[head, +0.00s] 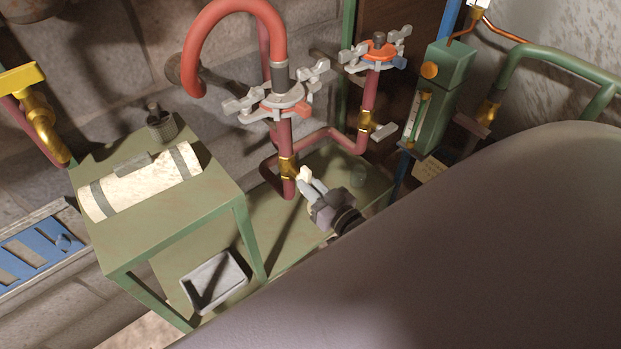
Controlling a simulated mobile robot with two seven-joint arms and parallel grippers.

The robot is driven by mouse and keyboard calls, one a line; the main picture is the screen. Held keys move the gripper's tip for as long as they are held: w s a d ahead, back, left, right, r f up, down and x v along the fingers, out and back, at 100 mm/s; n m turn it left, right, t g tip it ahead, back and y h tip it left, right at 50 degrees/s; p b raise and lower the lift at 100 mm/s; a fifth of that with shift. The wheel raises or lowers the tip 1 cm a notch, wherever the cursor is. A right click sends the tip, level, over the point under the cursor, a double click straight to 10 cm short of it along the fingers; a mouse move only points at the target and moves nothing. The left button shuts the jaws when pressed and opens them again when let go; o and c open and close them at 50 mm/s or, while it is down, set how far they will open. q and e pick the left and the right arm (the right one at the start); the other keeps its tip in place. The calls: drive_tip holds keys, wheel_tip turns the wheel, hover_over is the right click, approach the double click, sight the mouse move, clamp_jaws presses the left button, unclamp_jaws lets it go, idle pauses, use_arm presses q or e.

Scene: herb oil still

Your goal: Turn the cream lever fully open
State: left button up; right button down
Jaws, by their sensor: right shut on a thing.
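The cream lever (304,174) sits on a brass valve (288,169) low on the red pipe that rises to the curved hose, at the centre. Only a short piece of the lever shows; the rest is hidden by the fingers. My right gripper (311,186) comes from the lower right and is shut on the cream lever. Its angle to the pipe is hard to tell from here. My left gripper is not in view.
Silver clamps (284,103) join the pipe above the gripper. A second red pipe with a brass valve (365,122) and pale lever (385,131) stands to the right. A green table (180,225) holds a cream roll (140,182). A large smooth shape hides the lower right.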

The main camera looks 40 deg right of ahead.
drive_tip(key=shift+n, duration=0.6)
drive_tip(key=c, duration=1.1)
unclamp_jaws()
drive_tip(key=shift+s+d+p, duration=0.15)
drive_tip(key=shift+s+p, duration=0.05)
drive_tip(key=shift+s, duration=1.6)
drive_tip(key=shift+s+d+p, duration=0.1)
drive_tip(key=shift+s+p, duration=0.1)
drive_tip(key=shift+s, duration=1.6)
drive_tip(key=s+a+g+p, duration=0.1)
drive_tip(key=s+a+g, duration=0.1)
drive_tip(key=s+a, duration=0.1)
drive_tip(key=s+a+r+g+p, duration=0.1)
drive_tip(key=s+a+g, duration=0.1)
drive_tip(key=s+a, duration=0.1)
drive_tip(key=s+a+n+g+y+p, duration=0.1)
drive_tip(key=s+a+g+p, duration=0.1)
drive_tip(key=s+a+g, duration=0.1)
drive_tip(key=shift+s+a+r, duration=0.15)
drive_tip(key=shift+s+a, duration=0.3)
drive_tip(key=shift+s, duration=0.2)
